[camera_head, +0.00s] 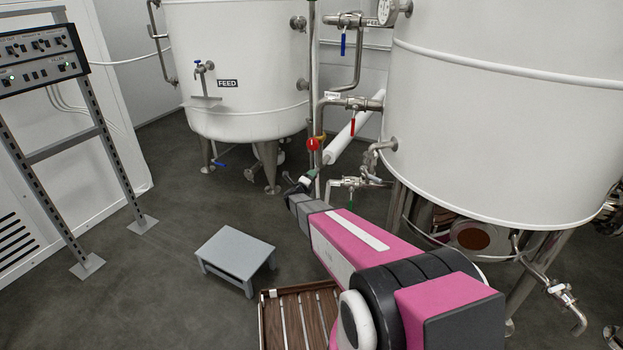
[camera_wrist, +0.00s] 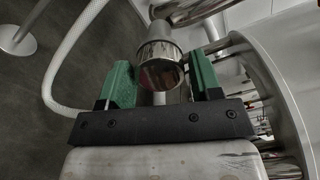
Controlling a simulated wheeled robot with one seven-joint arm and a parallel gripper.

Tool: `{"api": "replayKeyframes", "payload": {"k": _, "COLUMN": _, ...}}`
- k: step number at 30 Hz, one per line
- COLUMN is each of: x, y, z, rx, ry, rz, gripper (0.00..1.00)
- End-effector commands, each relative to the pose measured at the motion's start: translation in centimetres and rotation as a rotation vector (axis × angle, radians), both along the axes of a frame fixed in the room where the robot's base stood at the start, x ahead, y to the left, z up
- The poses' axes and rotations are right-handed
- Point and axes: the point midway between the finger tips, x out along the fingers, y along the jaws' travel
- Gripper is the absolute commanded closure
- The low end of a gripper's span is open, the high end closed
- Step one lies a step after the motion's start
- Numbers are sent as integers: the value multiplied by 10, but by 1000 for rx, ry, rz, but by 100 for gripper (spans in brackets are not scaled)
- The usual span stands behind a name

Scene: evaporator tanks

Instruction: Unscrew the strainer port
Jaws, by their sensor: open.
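In the wrist view, a shiny metal cylindrical fitting (camera_wrist: 160,62) with a rounded end, which looks like the strainer port, lies between the two green fingers of my gripper (camera_wrist: 161,80). The fingers are open, one on each side of the fitting. In the head view my gripper (camera_head: 311,176) reaches to the lower end of a slanted white pipe (camera_head: 353,132). The fitting itself is hidden or too small to tell there.
A white FEED tank (camera_head: 240,60) stands behind and a larger white tank (camera_head: 510,110) at right. A red-handled valve (camera_head: 352,104) and pipes are close to my gripper. A grey stool (camera_head: 235,255) and a control rack (camera_head: 38,55) stand left. Open floor lies between them.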

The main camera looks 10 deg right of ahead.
Motion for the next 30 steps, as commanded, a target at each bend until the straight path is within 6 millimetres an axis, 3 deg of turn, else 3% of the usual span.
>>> {"api": "replayKeyframes", "payload": {"k": 13, "x": 0, "y": 0, "z": 0, "rx": 322, "ry": -234, "rz": 0, "gripper": 41}}
{"api": "replayKeyframes", "payload": {"k": 22, "x": 0, "y": 0, "z": 0, "rx": 363, "ry": -264, "rz": 0, "gripper": 41}}
{"api": "replayKeyframes", "payload": {"k": 23, "x": 0, "y": 0, "z": 0, "rx": 363, "ry": -264, "rz": 0, "gripper": 45}}
{"api": "replayKeyframes", "payload": {"k": 27, "x": 0, "y": 0, "z": 0, "rx": 362, "ry": -263, "rz": 0, "gripper": 90}}
{"api": "replayKeyframes", "payload": {"k": 30, "x": 0, "y": 0, "z": 0, "rx": 358, "ry": -260, "rz": 0, "gripper": 91}}
